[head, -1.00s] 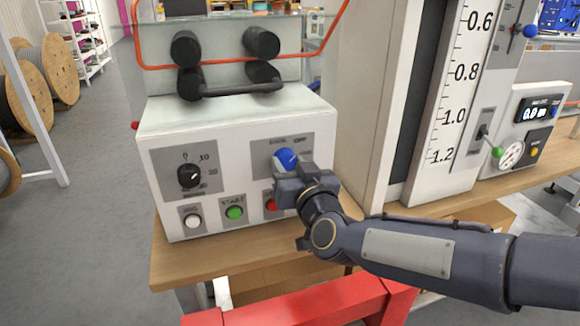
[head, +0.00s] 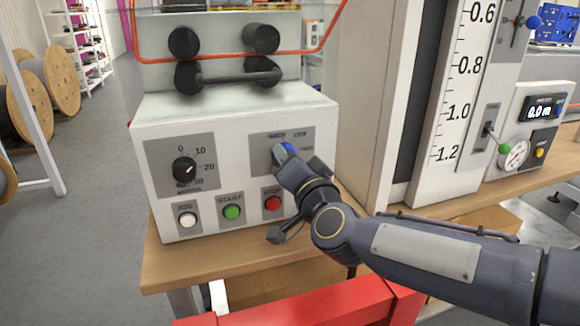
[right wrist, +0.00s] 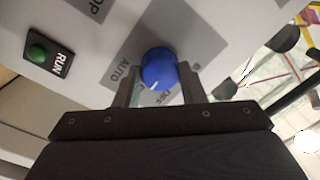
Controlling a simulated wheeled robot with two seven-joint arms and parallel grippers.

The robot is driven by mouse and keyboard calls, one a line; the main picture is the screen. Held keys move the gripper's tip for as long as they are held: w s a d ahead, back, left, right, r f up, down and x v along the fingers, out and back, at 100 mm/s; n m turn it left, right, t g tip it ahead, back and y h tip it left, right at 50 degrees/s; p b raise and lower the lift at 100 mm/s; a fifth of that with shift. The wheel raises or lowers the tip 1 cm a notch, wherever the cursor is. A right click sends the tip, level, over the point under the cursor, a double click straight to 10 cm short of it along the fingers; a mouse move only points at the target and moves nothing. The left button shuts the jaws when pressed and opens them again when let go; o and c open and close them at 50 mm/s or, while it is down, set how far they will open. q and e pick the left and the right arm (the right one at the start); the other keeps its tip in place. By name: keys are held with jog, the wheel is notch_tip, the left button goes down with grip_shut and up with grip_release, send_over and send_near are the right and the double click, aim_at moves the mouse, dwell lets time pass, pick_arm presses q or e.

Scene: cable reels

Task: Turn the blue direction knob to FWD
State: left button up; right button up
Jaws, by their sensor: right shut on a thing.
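The blue knob (head: 284,149) sits on a grey plate in the upper right of the white control box's front. My right gripper (head: 291,163) reaches it from the right, tilted, and hides part of it. In the right wrist view the blue knob (right wrist: 158,68) is between the two fingers of my right gripper (right wrist: 160,82), which is shut on it. A pale mark on the knob points down-left, between labels that look like AUTO and OFF. In the head view the plate's lettering is too small to read surely. My left gripper is not in view.
A black dial (head: 184,170) is left of the knob. A white button (head: 187,219), a green button (head: 232,212) and a red button (head: 272,203) line the box's lower front. A tall white scale column (head: 452,110) stands to the right. A red bar (head: 310,305) is in front.

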jog(key=shift+m, duration=0.5)
jog(key=o, duration=1)
jog(key=shift+s, duration=0.1)
jog(key=v, duration=0.7)
jog(key=shift+s+d, duration=0.1)
jog(key=shift+s, duration=0.25)
